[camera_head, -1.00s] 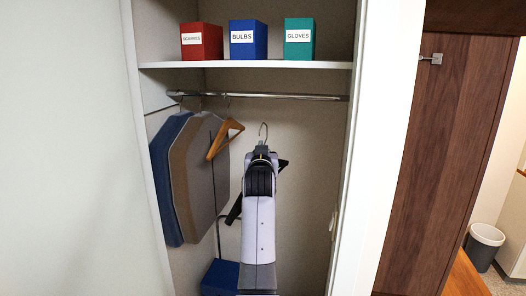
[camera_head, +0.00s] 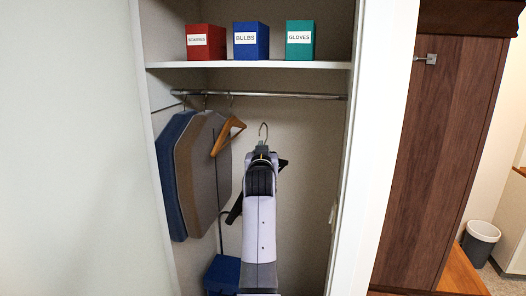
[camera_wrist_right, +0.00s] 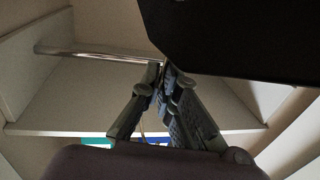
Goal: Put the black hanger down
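The black hanger (camera_head: 235,211) is in the closet, partly hidden behind my right arm in the head view. Its metal hook (camera_head: 263,130) points up, below the rail (camera_head: 270,96) and apart from it. My right gripper (camera_head: 262,152) holds it near the neck. In the right wrist view, my right gripper's fingers (camera_wrist_right: 165,88) are closed together near the edge of a large dark shape (camera_wrist_right: 235,40), which appears to be the hanger. The exact grip is hard to see. My left gripper is not in view.
A wooden hanger (camera_head: 227,136) and several garments (camera_head: 203,170) hang at the rail's left; its right part is empty. Red (camera_head: 206,42), blue (camera_head: 250,40) and teal (camera_head: 300,40) boxes stand on the shelf (camera_head: 250,65) above. A blue box (camera_head: 222,274) sits low in the closet.

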